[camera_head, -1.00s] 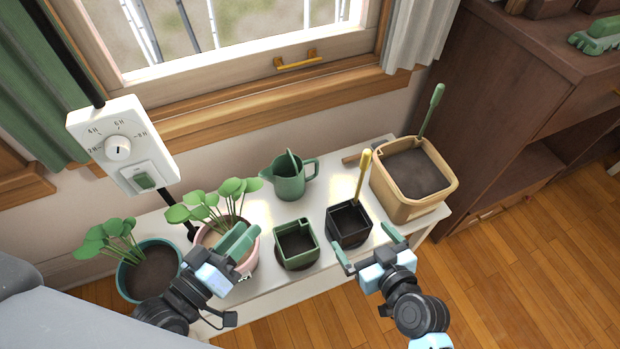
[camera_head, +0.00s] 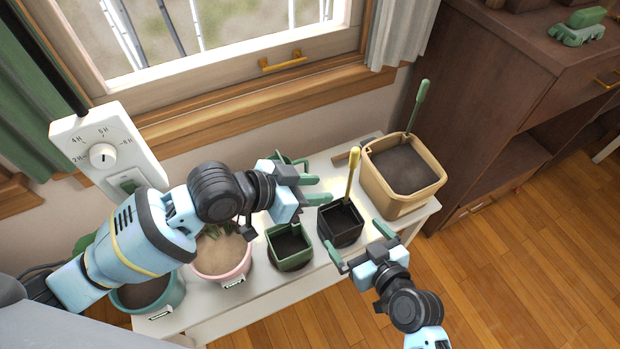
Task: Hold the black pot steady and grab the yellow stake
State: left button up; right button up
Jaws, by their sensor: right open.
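The black pot (camera_head: 346,234) is a small square pot standing upright on the white table, between the green pot and the tan pot. The yellow stake (camera_head: 351,167) stands upright in the back of the black pot, its top above the rim. My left gripper (camera_head: 323,190) is open and empty, with its green fingers pointing right, a short way left of the stake. My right gripper (camera_head: 355,236) is open at the front of the black pot, one finger near its left front side and the other off its right side. I cannot tell whether either finger touches it.
A square green pot (camera_head: 289,259) stands left of the black pot, and a tan pot (camera_head: 438,188) with a green stake (camera_head: 421,97) stands to its right. A pink pot (camera_head: 222,268) and a teal pot (camera_head: 150,297) are farther left. My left arm hides most of the green watering can (camera_head: 281,158).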

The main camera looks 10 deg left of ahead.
aim_at(332, 209)
pick_arm(q)
jog(key=shift+w+a+r+m+g+y, duration=0.2)
jog(key=shift+w+a+m+g+y, duration=0.2)
jog(key=shift+w+m+y, duration=0.25)
pick_arm(e)
jog(key=shift+x, duration=3.9)
jog(key=c, duration=1.1)
pick_arm(q)
jog(key=shift+o, duration=0.5)
pick_arm(e)
jog(key=shift+o, duration=0.2)
